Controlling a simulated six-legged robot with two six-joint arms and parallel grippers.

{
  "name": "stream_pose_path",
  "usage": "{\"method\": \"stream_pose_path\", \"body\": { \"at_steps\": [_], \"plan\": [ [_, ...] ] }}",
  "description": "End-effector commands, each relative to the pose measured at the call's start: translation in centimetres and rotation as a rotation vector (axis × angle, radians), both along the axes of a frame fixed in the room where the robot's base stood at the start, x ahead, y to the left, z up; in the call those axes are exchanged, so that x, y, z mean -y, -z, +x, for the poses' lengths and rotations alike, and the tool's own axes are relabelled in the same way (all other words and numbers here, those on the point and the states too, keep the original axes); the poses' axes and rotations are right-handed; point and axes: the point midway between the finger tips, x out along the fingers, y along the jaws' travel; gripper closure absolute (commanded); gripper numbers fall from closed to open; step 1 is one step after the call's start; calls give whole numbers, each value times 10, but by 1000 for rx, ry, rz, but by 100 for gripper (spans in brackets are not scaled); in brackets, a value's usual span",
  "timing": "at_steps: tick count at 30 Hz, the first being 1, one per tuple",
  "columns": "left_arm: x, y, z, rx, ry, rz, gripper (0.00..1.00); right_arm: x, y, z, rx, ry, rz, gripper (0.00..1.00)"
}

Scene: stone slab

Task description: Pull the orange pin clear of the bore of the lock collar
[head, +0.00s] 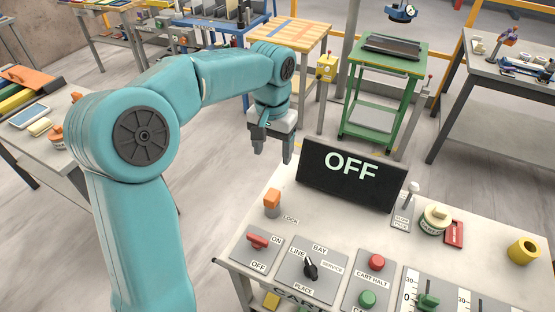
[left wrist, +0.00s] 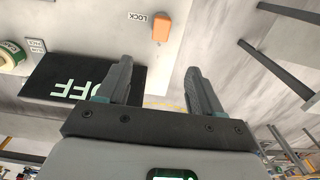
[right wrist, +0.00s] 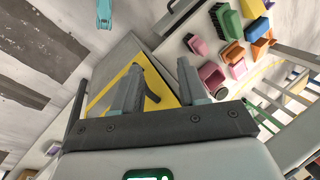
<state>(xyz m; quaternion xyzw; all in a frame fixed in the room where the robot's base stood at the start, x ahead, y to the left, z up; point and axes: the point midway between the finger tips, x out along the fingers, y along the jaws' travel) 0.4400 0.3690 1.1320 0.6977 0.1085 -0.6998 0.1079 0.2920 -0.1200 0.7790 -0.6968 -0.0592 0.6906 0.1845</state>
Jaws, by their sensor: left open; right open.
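The orange pin (head: 272,197) stands upright at the left of the white panel, beside the LOCK label. Its orange head also shows in the left wrist view (left wrist: 161,27), above the gap between my fingers.
The black OFF display (head: 350,175) stands right of my left gripper. A red ON/OFF switch (head: 257,240) and a black selector knob (head: 310,268) sit in front of the pin. A yellow ring (head: 523,251) is at the far right. Bare panel surrounds the pin.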

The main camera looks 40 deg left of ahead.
Motion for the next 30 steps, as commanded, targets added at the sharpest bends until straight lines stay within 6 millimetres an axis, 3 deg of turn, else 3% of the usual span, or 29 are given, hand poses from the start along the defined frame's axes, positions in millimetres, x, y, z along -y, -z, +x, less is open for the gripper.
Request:
{"method": "stream_pose_path", "body": {
  "at_steps": [18,24,30],
  "plan": [
    [3,124,-5,-6,0,-2,34,0,-12,0,0,0,0,57],
    [3,149,-3,-3,-1,-1,34,0,-15,0,0,0,0,57],
    [3,156,-2,0,0,0,34,0,-15,0,0,0,0,57]
  ]
}}
